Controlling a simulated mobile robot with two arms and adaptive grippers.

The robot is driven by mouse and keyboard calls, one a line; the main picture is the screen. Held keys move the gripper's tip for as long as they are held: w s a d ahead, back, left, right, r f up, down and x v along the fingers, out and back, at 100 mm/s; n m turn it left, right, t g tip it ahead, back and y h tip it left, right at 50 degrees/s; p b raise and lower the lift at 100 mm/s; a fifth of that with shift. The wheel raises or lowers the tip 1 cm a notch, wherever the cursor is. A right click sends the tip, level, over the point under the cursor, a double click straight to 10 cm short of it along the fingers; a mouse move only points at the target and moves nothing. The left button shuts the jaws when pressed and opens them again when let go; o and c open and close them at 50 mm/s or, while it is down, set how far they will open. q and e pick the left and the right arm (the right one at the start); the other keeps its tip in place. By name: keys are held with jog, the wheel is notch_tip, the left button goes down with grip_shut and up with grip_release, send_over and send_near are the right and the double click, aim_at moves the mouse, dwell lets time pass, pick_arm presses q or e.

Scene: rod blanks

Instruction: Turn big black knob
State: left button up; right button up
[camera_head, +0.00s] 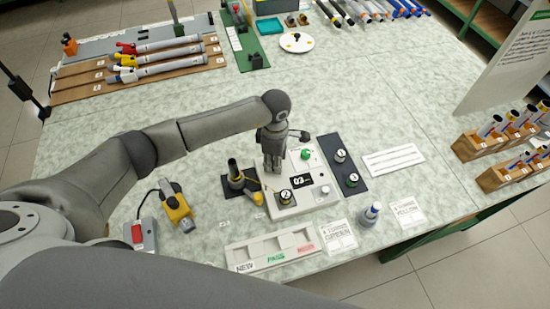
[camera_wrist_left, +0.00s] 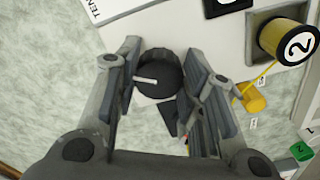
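The big black knob (camera_wrist_left: 158,74) is round with a white pointer line and shows in the left wrist view. It sits between the two fingers of my left gripper (camera_wrist_left: 162,85). The fingers are apart, one on each side, with narrow gaps to the knob; I cannot tell if either touches it. In the head view my left gripper (camera_head: 272,160) points down over the back left part of the white control box (camera_head: 312,204) and hides the knob. My right gripper is not in view.
A spool marked 2 (camera_head: 286,197) stands on the box near the gripper, with a dark stand (camera_head: 236,176) to the left. A green button (camera_head: 306,154) and dark plate (camera_head: 343,164) are to the right. A yellow tool (camera_head: 177,208) lies left; a sorting tray (camera_head: 272,250) lies in front.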

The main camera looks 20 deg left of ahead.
pick_arm(q)
jog(key=c, duration=0.3)
jog(key=shift+c, duration=0.2)
jog(key=shift+f+n+b, duration=0.15)
jog(key=shift+n+b, duration=0.4)
jog(key=shift+n, duration=0.05)
jog(key=shift+w+n+b, duration=0.1)
jog(key=shift+n+b, duration=0.5)
jog(key=shift+n, duration=0.8)
jog(key=o, duration=1)
jog(key=shift+r, duration=0.2)
